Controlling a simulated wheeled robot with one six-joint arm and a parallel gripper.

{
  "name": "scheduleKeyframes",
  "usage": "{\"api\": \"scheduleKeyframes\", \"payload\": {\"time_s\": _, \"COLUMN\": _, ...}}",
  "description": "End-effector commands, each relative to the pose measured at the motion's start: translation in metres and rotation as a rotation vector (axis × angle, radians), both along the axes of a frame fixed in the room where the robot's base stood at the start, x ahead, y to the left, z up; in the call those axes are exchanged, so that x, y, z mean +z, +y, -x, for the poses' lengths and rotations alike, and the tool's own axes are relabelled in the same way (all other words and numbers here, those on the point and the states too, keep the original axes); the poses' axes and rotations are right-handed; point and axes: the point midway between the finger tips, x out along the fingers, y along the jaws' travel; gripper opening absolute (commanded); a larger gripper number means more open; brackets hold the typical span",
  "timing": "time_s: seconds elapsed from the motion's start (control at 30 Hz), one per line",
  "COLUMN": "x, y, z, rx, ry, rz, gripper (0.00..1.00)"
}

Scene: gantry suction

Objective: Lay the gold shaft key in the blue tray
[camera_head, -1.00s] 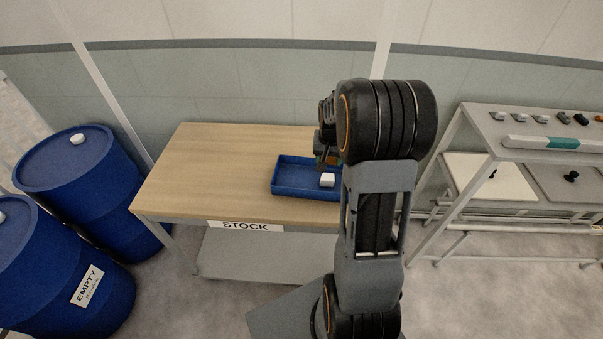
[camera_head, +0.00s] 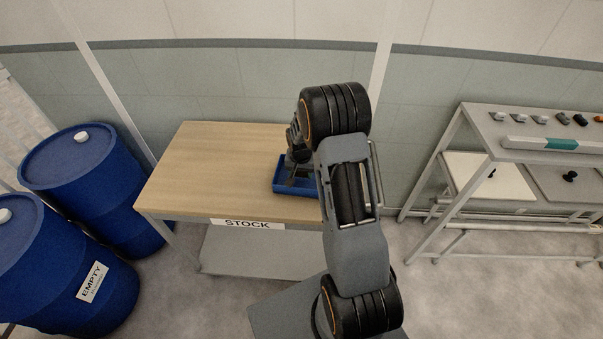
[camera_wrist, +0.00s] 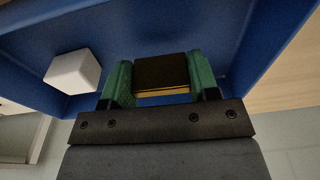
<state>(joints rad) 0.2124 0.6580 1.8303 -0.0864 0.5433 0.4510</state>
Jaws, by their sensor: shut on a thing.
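The gold shaft key (camera_wrist: 162,76) is a small block, dark on top with a gold edge, between the green fingers of my gripper (camera_wrist: 161,84) in the wrist view. The gripper is shut on it. The blue tray (camera_head: 282,191) is on the wooden table in the head view, and its blue floor and wall (camera_wrist: 200,25) fill much of the wrist view. My gripper and the key are over the tray. I cannot tell whether the key touches the floor. In the head view my arm hides the key and part of the tray.
A white block (camera_wrist: 72,72) is in the tray, left of the gripper in the wrist view. The wooden table (camera_head: 200,175) with a STOCK sign is clear left of the tray. Blue drums (camera_head: 85,180) stand at the left, a grey bench (camera_head: 480,135) at the right.

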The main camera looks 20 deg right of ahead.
Motion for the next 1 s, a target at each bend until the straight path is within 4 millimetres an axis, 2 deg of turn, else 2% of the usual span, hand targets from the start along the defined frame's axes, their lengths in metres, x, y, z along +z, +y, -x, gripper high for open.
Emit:
{"api": "scheduleKeyframes", "payload": {"time_s": 0.1, "x": -0.0099, "y": -0.0002, "z": 0.0002, "rx": 0.0, "ry": 0.0, "rz": 0.0, "gripper": 0.23}}
{"api": "scheduleKeyframes", "payload": {"time_s": 0.47, "x": -0.0144, "y": -0.0003, "z": 0.0001, "rx": 0.0, "ry": -0.001, "rz": 0.0, "gripper": 0.23}}
{"api": "scheduleKeyframes", "payload": {"time_s": 0.5, "x": -0.0139, "y": -0.0003, "z": 0.0003, "rx": 0.0, "ry": -0.001, "rz": 0.0, "gripper": 0.57}}
{"api": "scheduleKeyframes", "payload": {"time_s": 0.73, "x": -0.0131, "y": -0.0003, "z": 0.0004, "rx": 0.0, "ry": -0.001, "rz": 0.0, "gripper": 0.79}}
{"api": "scheduleKeyframes", "payload": {"time_s": 1.0, "x": -0.0117, "y": -0.0004, "z": 0.0004, "rx": 0.0, "ry": -0.001, "rz": 0.0, "gripper": 0.8}}
